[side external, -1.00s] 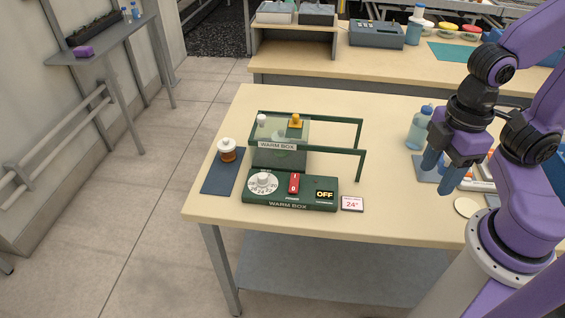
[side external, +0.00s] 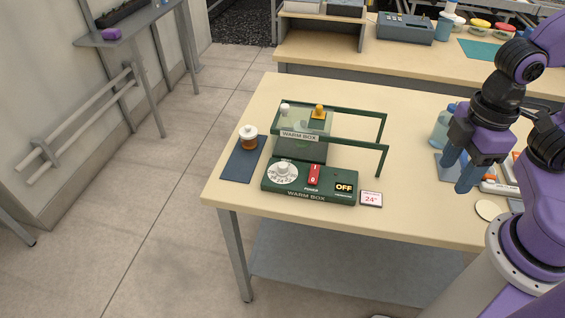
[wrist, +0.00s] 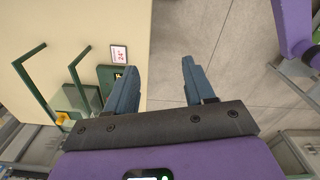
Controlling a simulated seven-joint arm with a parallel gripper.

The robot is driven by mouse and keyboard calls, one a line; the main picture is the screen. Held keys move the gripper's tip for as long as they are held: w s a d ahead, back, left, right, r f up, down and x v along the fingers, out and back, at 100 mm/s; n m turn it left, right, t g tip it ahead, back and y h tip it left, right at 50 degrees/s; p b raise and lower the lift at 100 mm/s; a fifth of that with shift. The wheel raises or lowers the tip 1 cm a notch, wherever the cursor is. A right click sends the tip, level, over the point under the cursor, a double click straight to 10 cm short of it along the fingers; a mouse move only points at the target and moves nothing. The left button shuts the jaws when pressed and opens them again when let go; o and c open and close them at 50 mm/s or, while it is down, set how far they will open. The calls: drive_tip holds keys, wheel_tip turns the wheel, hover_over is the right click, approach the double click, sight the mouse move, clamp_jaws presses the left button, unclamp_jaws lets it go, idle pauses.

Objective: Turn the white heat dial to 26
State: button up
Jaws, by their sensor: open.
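The white heat dial (side external: 283,172) sits on the left of the green warm box control panel (side external: 311,197). It has dark numbers around a raised knob; its exact setting is too small to read. A red rocker switch (side external: 314,174) and a display reading OFF (side external: 344,187) are to its right. My gripper (side external: 458,180) is open and empty, well to the right of the panel and above the table. In the wrist view my gripper (wrist: 160,66) has its fingers apart; part of the panel (wrist: 106,76) shows at left, the dial does not.
A card reading 24° (side external: 371,199) lies right of the panel. The glass warm box (side external: 303,149) with green rails stands behind it. An amber jar with a white lid (side external: 249,139) stands on a dark mat (side external: 238,170). A bottle (side external: 440,128) stands near my arm. The front middle table is clear.

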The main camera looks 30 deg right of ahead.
drive_tip(key=w+a+r+m, duration=0.1)
drive_tip(key=w+a+m, duration=0.2)
drive_tip(key=w+a, duration=0.35)
drive_tip(key=w+a+r+m, duration=0.15)
drive_tip(key=w+a, duration=0.25)
drive_tip(key=w, duration=0.6)
drive_tip(key=m, duration=0.6)
hover_over(282, 165)
wheel_tip(282, 165, down, 5)
drive_tip(key=shift+h, duration=0.3)
wheel_tip(282, 165, down, 16)
drive_tip(key=shift+f, duration=0.1)
clamp_jaws()
